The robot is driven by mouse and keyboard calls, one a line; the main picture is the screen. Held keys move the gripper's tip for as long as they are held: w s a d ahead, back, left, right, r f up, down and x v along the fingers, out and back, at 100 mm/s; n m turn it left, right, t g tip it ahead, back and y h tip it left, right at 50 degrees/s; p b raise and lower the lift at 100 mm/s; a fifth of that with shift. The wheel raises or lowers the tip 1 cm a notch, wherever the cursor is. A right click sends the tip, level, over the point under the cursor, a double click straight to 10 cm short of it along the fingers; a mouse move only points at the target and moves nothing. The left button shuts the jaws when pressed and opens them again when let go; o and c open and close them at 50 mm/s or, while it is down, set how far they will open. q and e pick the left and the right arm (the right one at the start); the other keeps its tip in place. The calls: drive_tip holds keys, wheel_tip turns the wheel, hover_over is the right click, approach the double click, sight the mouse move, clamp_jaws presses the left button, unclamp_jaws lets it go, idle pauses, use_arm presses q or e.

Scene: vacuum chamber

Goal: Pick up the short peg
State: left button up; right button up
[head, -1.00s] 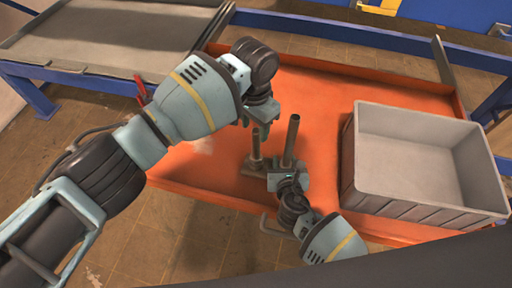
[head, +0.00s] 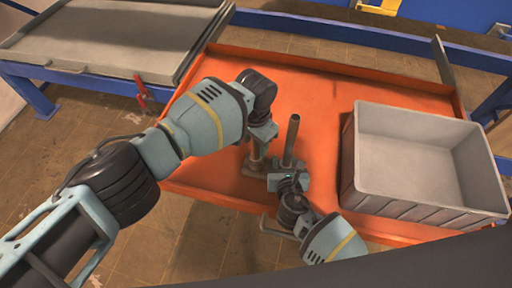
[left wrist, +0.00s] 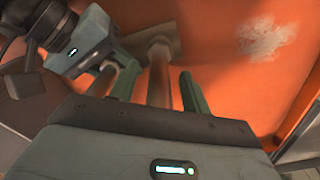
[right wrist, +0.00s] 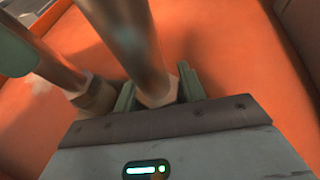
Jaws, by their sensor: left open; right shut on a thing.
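The short peg (head: 255,158) stands upright on a grey base on the orange surface. My left gripper (head: 260,140) is over it, hiding its top. In the left wrist view the short peg (left wrist: 158,78) lies between the two open fingers, with a gap visible beside it. The taller peg (head: 292,140) stands just to the right. My right gripper (head: 287,178) is shut on the taller peg low down; in the right wrist view the taller peg (right wrist: 135,50) is between its fingers. The short peg (right wrist: 50,62) shows at left there, with part of my left gripper (right wrist: 12,52).
A grey bin (head: 425,205) stands on the right of the orange table (head: 320,90). A grey tray table (head: 110,45) with a blue frame is at the back left. The orange surface behind the pegs is clear. The two grippers are close together.

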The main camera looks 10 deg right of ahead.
use_arm(q)
clamp_jaws()
drive_tip(key=shift+r, duration=0.1)
wheel_tip(320, 180, up, 10)
idle(0.7)
use_arm(e)
drive_tip(key=o, duration=1.2)
drive_tip(key=shift+o, duration=0.2)
drive_tip(key=shift+s, duration=0.1)
